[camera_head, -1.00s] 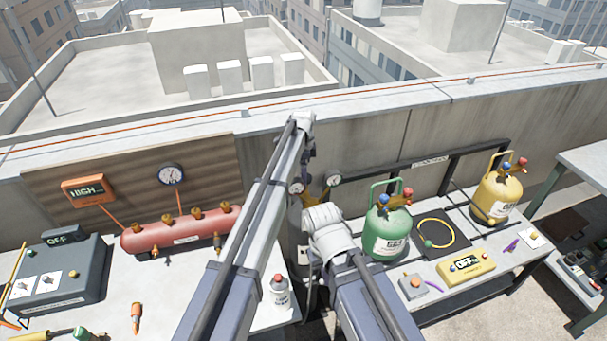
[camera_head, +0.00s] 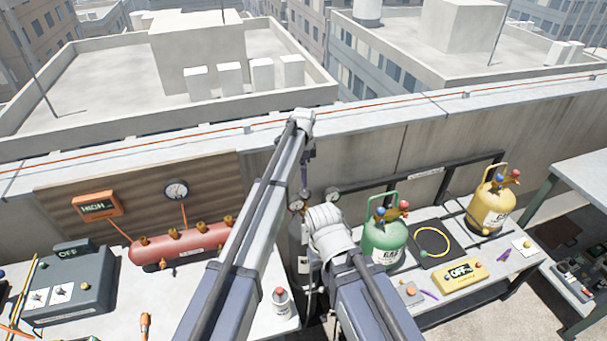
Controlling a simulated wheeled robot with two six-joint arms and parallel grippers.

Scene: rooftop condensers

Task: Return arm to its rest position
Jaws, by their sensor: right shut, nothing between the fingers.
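My two arms fill the middle of the view. My left arm (camera_head: 245,240) rises from the bottom to a raised elbow, and its dark forearm (camera_head: 305,160) drops behind it; its gripper cannot be made out. My right arm (camera_head: 365,300) is folded lower, with a pale ribbed joint (camera_head: 332,235) at its bend. My right gripper (camera_head: 334,318) is mostly hidden low between the arm links; it is shut, with nothing seen in it.
The left bench holds a red tank (camera_head: 185,244), a grey OFF box (camera_head: 68,288) and a white bottle (camera_head: 281,302). Right are green (camera_head: 383,245) and yellow (camera_head: 490,209) cylinders, a hose mat (camera_head: 416,254) and a yellow OFF device (camera_head: 460,274). A wall (camera_head: 390,155) stands behind.

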